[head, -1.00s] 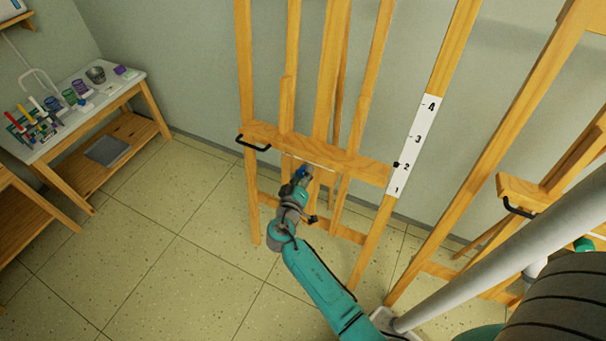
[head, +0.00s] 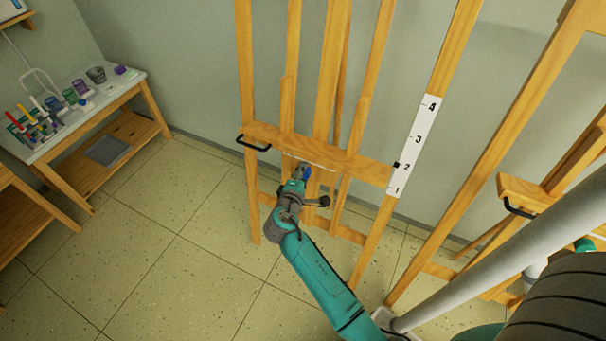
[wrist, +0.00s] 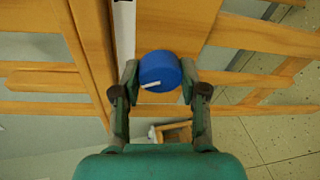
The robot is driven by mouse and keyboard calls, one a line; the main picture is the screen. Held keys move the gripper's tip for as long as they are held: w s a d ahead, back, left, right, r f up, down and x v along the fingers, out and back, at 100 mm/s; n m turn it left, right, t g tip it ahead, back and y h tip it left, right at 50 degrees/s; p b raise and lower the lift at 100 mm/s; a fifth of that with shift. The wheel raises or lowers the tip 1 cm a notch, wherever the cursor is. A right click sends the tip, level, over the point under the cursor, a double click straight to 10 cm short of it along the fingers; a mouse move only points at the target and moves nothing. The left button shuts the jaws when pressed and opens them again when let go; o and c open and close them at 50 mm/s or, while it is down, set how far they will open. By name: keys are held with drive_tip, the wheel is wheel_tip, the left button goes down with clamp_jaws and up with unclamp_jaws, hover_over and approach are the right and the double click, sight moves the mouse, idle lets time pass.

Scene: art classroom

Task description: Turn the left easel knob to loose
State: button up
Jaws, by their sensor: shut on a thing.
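The left easel (head: 262,133) stands in front of my arm, with a wooden tray bar across it. The blue knob (head: 307,171) is below that bar and partly hidden by my gripper (head: 302,175). In the wrist view the knob (wrist: 160,68) is round, with a white mark on its face that runs from near the centre to the left and slightly down. My gripper (wrist: 159,78) has one finger on each side of the knob and is shut on it. I see no loose or tight label.
A white scale strip (head: 413,148) numbered 1 to 4 is on the easel's right leg, with a black pointer near 2. A black handle (head: 252,146) sticks out at the bar's left end. Another easel (head: 525,190) stands at right. A table (head: 75,115) with art supplies is at left.

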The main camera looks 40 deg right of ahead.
drive_tip(key=n+g, duration=0.1)
drive_tip(key=n, duration=0.4)
drive_tip(key=shift+r+n, duration=0.1)
drive_tip(key=shift+n, duration=0.3)
drive_tip(key=shift+g, duration=0.3)
drive_tip(key=o, duration=1.1)
drive_tip(key=v, duration=1.2)
